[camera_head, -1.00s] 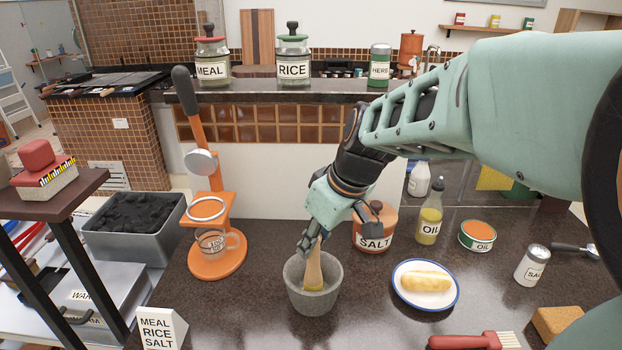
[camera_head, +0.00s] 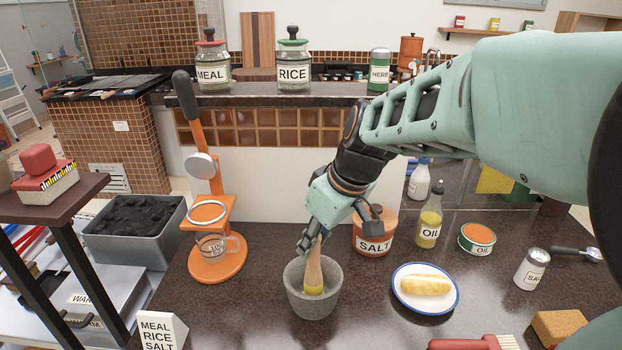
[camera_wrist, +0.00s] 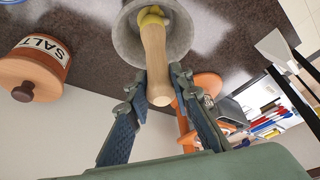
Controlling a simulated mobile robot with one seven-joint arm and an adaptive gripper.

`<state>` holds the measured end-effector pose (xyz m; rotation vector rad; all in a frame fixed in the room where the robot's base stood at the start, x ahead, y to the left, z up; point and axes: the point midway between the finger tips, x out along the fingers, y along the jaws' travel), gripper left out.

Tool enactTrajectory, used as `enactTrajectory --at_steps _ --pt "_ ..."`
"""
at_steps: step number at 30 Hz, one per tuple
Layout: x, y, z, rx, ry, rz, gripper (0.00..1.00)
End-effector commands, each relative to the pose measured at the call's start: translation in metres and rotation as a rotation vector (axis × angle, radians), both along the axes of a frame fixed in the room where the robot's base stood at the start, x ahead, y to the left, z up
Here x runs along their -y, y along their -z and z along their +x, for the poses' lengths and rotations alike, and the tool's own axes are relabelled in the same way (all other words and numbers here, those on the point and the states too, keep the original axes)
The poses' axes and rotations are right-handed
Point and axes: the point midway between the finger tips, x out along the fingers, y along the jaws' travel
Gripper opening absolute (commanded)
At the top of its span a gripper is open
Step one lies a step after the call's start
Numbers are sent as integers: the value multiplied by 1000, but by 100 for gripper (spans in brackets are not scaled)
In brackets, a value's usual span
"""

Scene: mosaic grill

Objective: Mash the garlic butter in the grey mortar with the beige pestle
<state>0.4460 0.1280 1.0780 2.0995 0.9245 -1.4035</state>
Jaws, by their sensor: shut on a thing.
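The grey mortar (camera_head: 313,300) stands upright on the dark counter in the head view; its bowl also shows at the top of the wrist view (camera_wrist: 125,38). The beige pestle (camera_head: 314,266) stands in it, slightly tilted, its lower end inside the bowl. My gripper (camera_head: 308,243) is above the mortar, shut on the upper part of the pestle. In the wrist view the pestle (camera_wrist: 157,60) lies between the two fingers.
A salt jar (camera_head: 374,243) stands close behind and right of the mortar. A plate (camera_head: 425,309) with a pale roll is to the right, and an orange press (camera_head: 217,262) to the left. An oil bottle (camera_head: 429,225) is farther back. Some counter around the mortar is bare.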

Motion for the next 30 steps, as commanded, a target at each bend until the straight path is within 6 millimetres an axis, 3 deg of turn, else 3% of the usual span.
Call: enactTrajectory --at_steps 5,12,24,30 --pt "0 14 0 0 0 0 0" --pt "0 11 0 0 0 0 0" --pt "0 -15 0 2 -1 0 0" --pt "0 -15 0 2 -1 1 0"
